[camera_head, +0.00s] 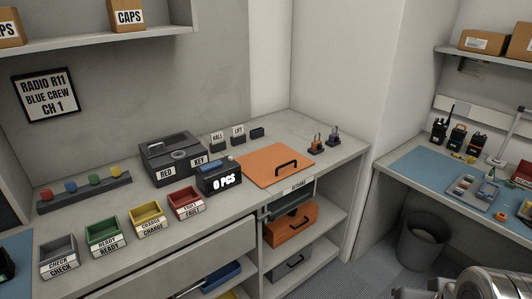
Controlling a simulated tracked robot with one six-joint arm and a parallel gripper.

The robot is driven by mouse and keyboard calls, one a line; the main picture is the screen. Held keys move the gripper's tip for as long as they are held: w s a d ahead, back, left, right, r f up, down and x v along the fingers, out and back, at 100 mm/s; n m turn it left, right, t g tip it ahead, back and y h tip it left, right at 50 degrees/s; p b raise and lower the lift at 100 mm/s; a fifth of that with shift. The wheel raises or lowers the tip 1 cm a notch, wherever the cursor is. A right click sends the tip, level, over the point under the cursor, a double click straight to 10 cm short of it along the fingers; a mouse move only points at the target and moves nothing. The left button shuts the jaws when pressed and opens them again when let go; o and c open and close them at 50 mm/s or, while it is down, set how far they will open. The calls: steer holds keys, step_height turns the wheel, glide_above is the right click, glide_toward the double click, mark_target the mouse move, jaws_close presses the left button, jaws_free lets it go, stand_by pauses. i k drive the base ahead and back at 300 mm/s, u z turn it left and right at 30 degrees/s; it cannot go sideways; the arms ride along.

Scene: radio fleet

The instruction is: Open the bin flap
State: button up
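An orange square panel with a black bar handle (278,165) lies flat on the right part of the grey bench top; it looks like the bin flap and is closed. A small label below its front edge seems to read RETURNS (298,187). The handle stands up from the panel with nothing touching it. What lies under the panel is hidden. A metallic part of my arm shows at the bottom right corner, well to the right of the panel; my gripper's fingers are not in view.
A RED KEY box (170,158) and a 0 PCS counter (220,180) stand left of the panel. Small trays, including a red one (185,202), line the bench front. Two small dark items (325,140) stand behind right. A grey waste bin (425,240) stands on the floor.

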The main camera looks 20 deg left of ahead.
mark_target(267, 166)
steer(key=u, duration=0.35)
steer(key=i, duration=0.6)
steer(key=u, duration=0.95)
steer(key=i, duration=0.75)
steer(key=u, duration=0.4)
